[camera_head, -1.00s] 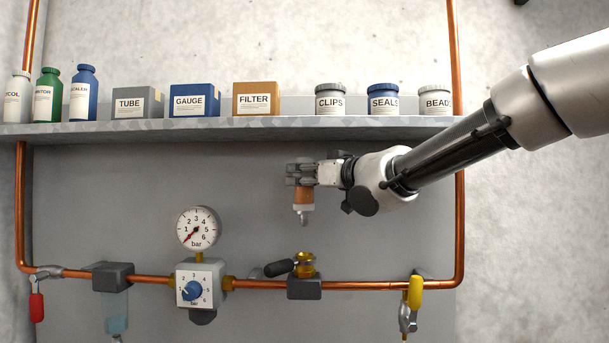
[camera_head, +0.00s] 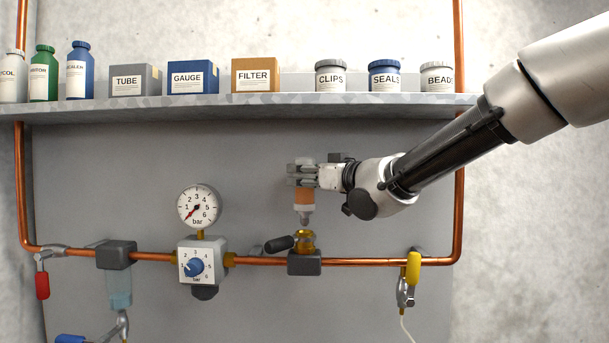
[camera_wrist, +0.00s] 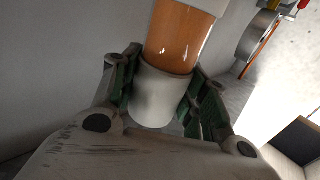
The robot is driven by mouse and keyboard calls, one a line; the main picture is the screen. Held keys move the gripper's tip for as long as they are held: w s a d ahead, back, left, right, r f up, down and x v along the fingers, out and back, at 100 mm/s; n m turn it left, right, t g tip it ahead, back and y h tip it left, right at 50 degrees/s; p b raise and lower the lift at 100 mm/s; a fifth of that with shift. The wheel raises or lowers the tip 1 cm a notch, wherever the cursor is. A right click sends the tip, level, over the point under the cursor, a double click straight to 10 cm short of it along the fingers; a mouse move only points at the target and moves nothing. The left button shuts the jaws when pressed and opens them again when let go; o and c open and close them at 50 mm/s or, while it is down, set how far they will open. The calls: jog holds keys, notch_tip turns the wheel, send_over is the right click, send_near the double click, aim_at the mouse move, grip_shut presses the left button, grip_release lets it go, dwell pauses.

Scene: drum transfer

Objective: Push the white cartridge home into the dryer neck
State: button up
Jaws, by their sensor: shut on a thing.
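My gripper (camera_head: 303,176) is shut on the white cartridge (camera_head: 304,197), which has a white cap, an amber middle and a pale tapered lower end. It hangs upright, directly above the brass dryer neck (camera_head: 305,240) on the dark dryer block (camera_head: 304,263). In the wrist view, the green-padded fingers (camera_wrist: 160,90) clasp the white end of the cartridge (camera_wrist: 178,38). The dryer neck is not visible there.
A black-handled lever (camera_head: 279,244) sits left of the neck. The gauge (camera_head: 198,207) and regulator (camera_head: 202,262) stand further left on the copper pipe (camera_head: 370,262). A yellow-handled valve (camera_head: 413,272) is to the right. The shelf (camera_head: 240,106) with boxes and jars runs above my gripper.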

aim_at(312, 196)
jog(key=shift+f, duration=2.4)
jog(key=o, duration=1.3)
